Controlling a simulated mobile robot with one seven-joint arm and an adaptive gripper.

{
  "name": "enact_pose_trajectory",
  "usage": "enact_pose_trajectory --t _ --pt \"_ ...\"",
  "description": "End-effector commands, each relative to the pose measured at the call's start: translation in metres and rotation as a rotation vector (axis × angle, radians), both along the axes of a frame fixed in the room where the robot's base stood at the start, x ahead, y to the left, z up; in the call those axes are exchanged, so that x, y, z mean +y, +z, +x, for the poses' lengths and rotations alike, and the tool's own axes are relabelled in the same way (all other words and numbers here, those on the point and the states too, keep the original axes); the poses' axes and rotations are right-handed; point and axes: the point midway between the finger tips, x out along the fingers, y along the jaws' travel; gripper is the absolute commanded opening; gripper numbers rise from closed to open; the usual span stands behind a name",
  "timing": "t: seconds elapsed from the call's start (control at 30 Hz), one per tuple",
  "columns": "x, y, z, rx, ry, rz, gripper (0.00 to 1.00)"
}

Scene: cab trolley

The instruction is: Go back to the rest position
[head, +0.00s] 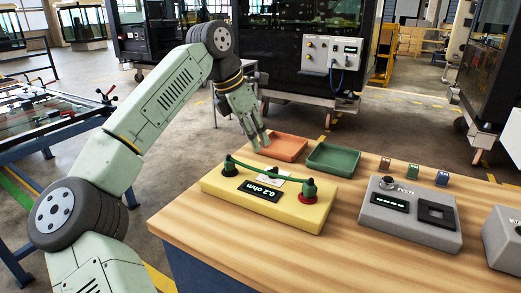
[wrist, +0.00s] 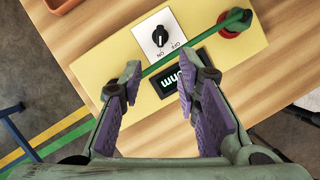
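My gripper (head: 261,143) hangs above the back edge of the yellow meter box (head: 222,189), fingers pointing down. In the wrist view its two purple-padded fingers (wrist: 158,85) are apart with nothing held between them. The yellow box (wrist: 105,62) lies below them. A green lead (head: 270,175) spans the box between two terminals. A lit display (head: 259,190) on the box seems to read 0.2 ohm. A black knob on a white plate (wrist: 160,37) shows in the wrist view; in the head view it is partly behind the lead.
An orange tray (head: 283,147) and a green tray (head: 334,158) stand behind the box on the wooden table (head: 240,253). A grey device (head: 409,216) and several small coloured blocks are to the right. A blue-framed trolley (head: 45,125) is at left.

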Motion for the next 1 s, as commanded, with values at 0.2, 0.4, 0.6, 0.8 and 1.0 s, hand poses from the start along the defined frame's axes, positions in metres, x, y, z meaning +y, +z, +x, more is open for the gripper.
enact_pose_trajectory --t 0.2,0.4,0.6,0.8,1.0 --pt "0.004 0.01 -0.002 0.001 0.0 0.0 0.3" --pt "0.004 0.01 -0.002 0.001 0.0 0.0 0.3" --pt "-0.025 0.019 -0.008 -0.03 -0.05 -0.124 0.3" --pt "-0.103 0.1 -0.062 -0.136 -0.204 -0.675 0.3" --pt "-0.084 0.221 -0.151 -0.194 -0.301 -1.29 0.3"
